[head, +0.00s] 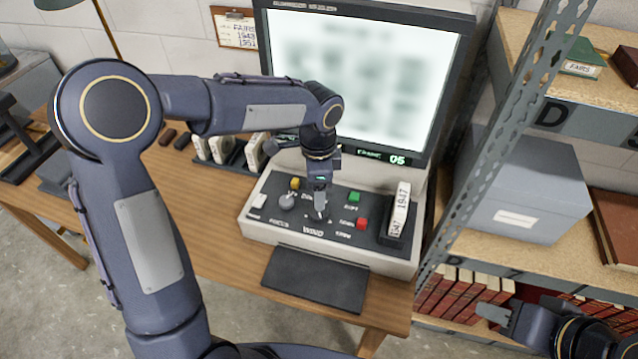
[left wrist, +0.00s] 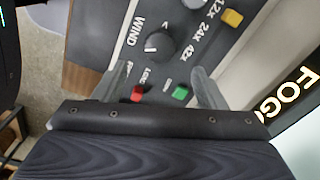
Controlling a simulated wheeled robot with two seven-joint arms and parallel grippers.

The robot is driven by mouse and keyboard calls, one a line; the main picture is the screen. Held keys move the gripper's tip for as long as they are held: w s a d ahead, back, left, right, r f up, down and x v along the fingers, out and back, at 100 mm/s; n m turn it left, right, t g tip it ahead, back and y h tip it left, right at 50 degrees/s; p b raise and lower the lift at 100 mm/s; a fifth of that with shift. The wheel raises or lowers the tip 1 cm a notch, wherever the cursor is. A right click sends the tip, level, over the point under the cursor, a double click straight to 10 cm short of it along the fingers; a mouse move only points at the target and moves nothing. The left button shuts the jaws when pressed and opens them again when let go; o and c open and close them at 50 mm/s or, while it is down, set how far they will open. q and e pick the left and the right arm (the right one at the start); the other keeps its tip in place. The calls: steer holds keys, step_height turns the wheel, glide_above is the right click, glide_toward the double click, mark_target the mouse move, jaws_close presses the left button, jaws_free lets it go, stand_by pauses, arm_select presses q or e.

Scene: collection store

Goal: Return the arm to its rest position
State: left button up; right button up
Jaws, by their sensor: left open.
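My left arm reaches in from the left in the head view, and its gripper (head: 321,200) is above the microfilm reader's control panel (head: 262,228), near the WIND knob. In the left wrist view the left gripper (left wrist: 163,75) has its two fingers apart with nothing held. The WIND knob (left wrist: 158,41), a red button (left wrist: 138,93) and a green button (left wrist: 181,92) show around and between the fingers; contact cannot be told. My right gripper (head: 494,313) is at the lower right of the head view, seen edge-on, in front of the low shelf.
The lit reader screen (head: 365,85) stands behind the panel. A box labelled 1947 (head: 400,208) stands upright at the panel's right. White boxes (head: 220,148) stand left of the reader. A metal shelf post (head: 490,150) rises at the right. The wooden table (head: 215,235) is clear at front left.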

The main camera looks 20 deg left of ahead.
arm_select(q)
steer(key=shift+a+r, duration=0.1)
steer(key=s+a+r+n+t+h, duration=0.1)
steer(key=s+a+r+n, duration=0.3)
steer(key=s, duration=0.2)
steer(key=s+a+r+n+t+h, duration=0.1)
steer(key=s+a+r+n, duration=0.25)
steer(key=s, duration=0.25)
steer(key=s+f+n+t+h, duration=0.1)
steer(key=s+n+t, duration=0.2)
steer(key=s+n, duration=0.5)
steer(key=s, duration=0.2)
steer(key=shift+s+d+t+h, duration=0.15)
steer(key=shift+s+t+h, duration=0.15)
steer(key=shift+s+h, duration=0.1)
